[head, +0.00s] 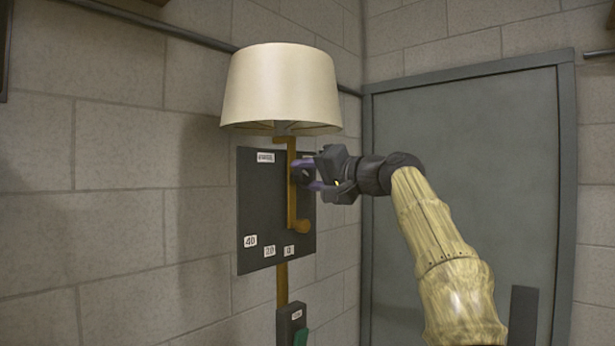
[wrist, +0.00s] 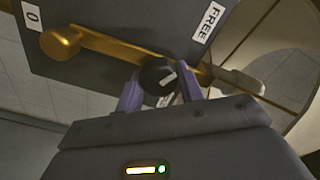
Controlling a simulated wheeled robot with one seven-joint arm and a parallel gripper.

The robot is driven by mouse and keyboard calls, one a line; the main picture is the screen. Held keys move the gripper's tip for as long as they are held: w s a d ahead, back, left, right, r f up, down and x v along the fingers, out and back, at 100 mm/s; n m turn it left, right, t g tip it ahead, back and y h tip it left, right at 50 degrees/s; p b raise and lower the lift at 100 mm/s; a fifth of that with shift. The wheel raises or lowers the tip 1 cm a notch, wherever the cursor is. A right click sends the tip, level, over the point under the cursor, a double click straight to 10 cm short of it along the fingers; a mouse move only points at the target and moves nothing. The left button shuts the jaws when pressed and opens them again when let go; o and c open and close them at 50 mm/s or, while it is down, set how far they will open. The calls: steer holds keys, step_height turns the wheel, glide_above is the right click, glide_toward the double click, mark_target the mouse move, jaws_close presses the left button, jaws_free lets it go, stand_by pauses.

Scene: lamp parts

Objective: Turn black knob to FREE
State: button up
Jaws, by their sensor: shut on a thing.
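The black knob (wrist: 157,77) sits on a dark panel (wrist: 100,75) and carries a short white mark on its face. My gripper (wrist: 161,84) has its two purple fingers on either side of the knob, shut on it. In the head view my gripper (head: 306,176) reaches the panel (head: 255,205) from the right, and the knob is mostly hidden between the fingers. The FREE label (wrist: 208,22) shows on the panel in the wrist view, apart from the knob. The white mark does not clearly line up with the label.
A brass arm (head: 292,190) with a rounded end runs down the panel beside the knob. A cream lampshade (head: 282,85) hangs just above. Labels 40 (head: 250,241), 20 (head: 269,251) and 0 (head: 289,250) sit low on the panel. A dark box (head: 291,322) is below; a grey door (head: 470,150) is right.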

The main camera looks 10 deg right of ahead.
steer(key=shift+f, duration=0.2)
steer(key=o, duration=1)
steer(key=shift+r, duration=0.15)
steer(key=b+v, duration=0.5)
steer(key=v, duration=1.2)
steer(key=shift+s+d+b, duration=0.1)
steer(key=shift+s+b, duration=0.05)
steer(key=shift+b, duration=0.25)
